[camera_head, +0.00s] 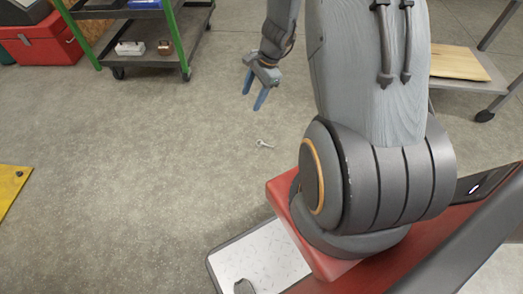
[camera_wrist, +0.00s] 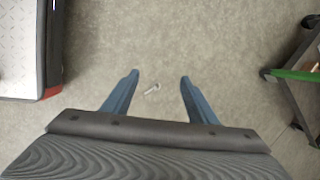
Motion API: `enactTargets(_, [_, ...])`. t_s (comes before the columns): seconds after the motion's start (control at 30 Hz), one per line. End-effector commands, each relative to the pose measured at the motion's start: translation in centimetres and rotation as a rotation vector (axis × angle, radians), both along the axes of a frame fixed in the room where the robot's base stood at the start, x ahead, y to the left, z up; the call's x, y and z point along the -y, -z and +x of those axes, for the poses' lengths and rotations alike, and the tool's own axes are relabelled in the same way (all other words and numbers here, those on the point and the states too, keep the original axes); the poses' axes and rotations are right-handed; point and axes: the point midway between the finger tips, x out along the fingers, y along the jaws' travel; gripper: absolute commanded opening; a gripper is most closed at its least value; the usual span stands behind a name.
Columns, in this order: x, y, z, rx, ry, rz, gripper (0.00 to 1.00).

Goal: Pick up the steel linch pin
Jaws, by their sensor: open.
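The steel linch pin (camera_head: 264,144) is a small silvery piece lying on the grey concrete floor. In the wrist view the linch pin (camera_wrist: 152,89) shows between the two blue fingers, nearer the left one. My gripper (camera_head: 254,91) is open, with its blue fingers pointing down and nothing between them. It is above the floor, and the pin lies apart from it. The wrist view shows both fingers of my gripper (camera_wrist: 160,75) spread wide on either side of the pin. How high the fingertips are above the floor I cannot tell exactly.
A green-framed cart (camera_head: 178,40) on casters stands at the back left, beside a red toolbox (camera_head: 42,42). A low shelf with a wooden board (camera_head: 458,63) is at the right. A yellow plate (camera_head: 8,190) lies at the left edge. The floor around the pin is clear.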

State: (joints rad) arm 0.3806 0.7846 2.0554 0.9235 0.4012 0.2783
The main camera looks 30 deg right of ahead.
Motion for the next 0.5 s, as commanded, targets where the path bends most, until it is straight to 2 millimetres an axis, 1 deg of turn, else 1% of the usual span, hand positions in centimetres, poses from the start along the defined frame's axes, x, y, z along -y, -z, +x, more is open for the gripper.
enactTargets(0.03, [0.9, 3.7, 0.9, -0.011, 0.061, 0.014, 0.53])
enactTargets(0.07, [1.3, 5.2, 1.2, -0.017, 0.097, 0.024, 0.53])
enactTargets(0.1, [1.9, 7.1, 1.7, -0.022, 0.144, 0.035, 0.53])
enactTargets(0.17, [2.7, 10.0, 2.4, -0.032, 0.214, 0.051, 0.53])
enactTargets(0.2, [3.4, 11.9, 2.8, -0.039, 0.262, 0.061, 0.53])
enactTargets(0.27, [4.3, 14.9, 3.4, -0.048, 0.333, 0.077, 0.53])
enactTargets(0.3, [4.9, 16.9, 3.8, -0.054, 0.381, 0.087, 0.53])
enactTargets(0.37, [5.8, 19.9, 4.3, -0.064, 0.453, 0.104, 0.53])
enactTargets(0.4, [6.4, 21.8, 4.6, -0.070, 0.499, 0.114, 0.53])
enactTargets(0.47, [7.3, 24.7, 4.9, -0.079, 0.569, 0.129, 0.53])
enactTargets(0.5, [7.8, 26.4, 5.1, -0.084, 0.611, 0.137, 0.53])
